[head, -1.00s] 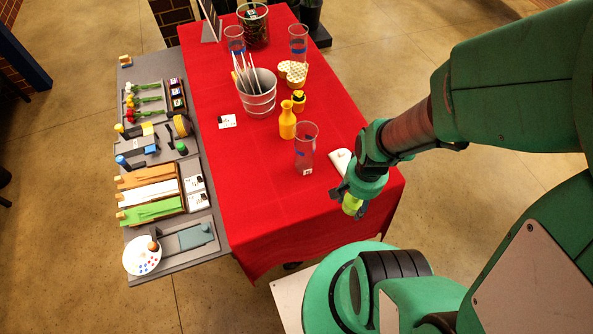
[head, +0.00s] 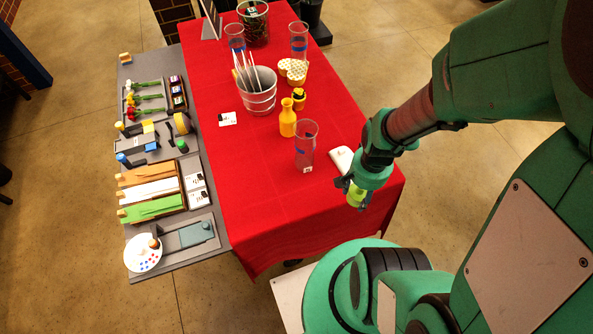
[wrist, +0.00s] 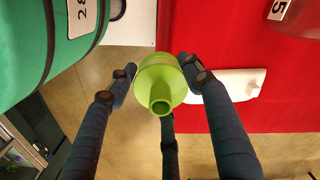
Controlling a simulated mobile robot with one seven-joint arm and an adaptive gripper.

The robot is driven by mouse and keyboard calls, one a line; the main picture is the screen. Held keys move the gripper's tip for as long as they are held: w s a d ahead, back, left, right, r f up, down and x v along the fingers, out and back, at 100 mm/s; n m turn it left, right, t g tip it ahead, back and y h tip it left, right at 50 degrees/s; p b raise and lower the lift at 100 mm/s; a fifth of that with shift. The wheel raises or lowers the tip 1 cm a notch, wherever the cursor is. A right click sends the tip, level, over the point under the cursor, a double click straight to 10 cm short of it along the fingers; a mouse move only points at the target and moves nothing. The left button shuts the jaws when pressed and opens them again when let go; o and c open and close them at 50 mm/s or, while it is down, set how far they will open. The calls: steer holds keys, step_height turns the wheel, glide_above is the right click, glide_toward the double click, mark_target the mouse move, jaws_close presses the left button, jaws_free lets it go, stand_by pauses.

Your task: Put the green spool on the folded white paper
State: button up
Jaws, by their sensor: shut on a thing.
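My gripper (wrist: 157,75) is shut on the green spool (wrist: 165,68), lime green with a round flange and an open tube end. In the head view my gripper (head: 357,184) holds the spool (head: 357,196) at the red table's near right edge, clear of anything else that I can see. The folded white paper (head: 150,191) lies in the middle slot of a tray on the grey side table at left, between orange (head: 148,175) and green (head: 152,208) paper. It is far left of my gripper.
A flat white thing (head: 341,158) lies close behind my gripper; it also shows in the wrist view (wrist: 227,83). A clear vase (head: 306,145), yellow bottle (head: 287,121) and metal bucket (head: 259,100) stand farther back. The red cloth's front left is clear. A white palette (head: 143,254) lies at front left.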

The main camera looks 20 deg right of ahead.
steer(key=w+d, duration=0.1)
steer(key=w, duration=0.3)
steer(key=w+d, duration=0.2)
steer(key=w, duration=0.2)
steer(key=w+d+f, duration=0.1)
steer(key=w, duration=0.3)
steer(key=shift+w+d+f+b, duration=0.1)
steer(key=shift+d+b, duration=0.2)
steer(key=shift+b, duration=0.05)
steer(key=shift+w+d, duration=0.1)
steer(key=shift+w, duration=0.15)
steer(key=shift+w+d+f, duration=0.1)
steer(key=shift+w+f, duration=0.1)
steer(key=shift+f, duration=1.6)
steer(key=shift+f+b, duration=0.15)
steer(key=shift+b, duration=0.2)
steer(key=o, duration=1.2)
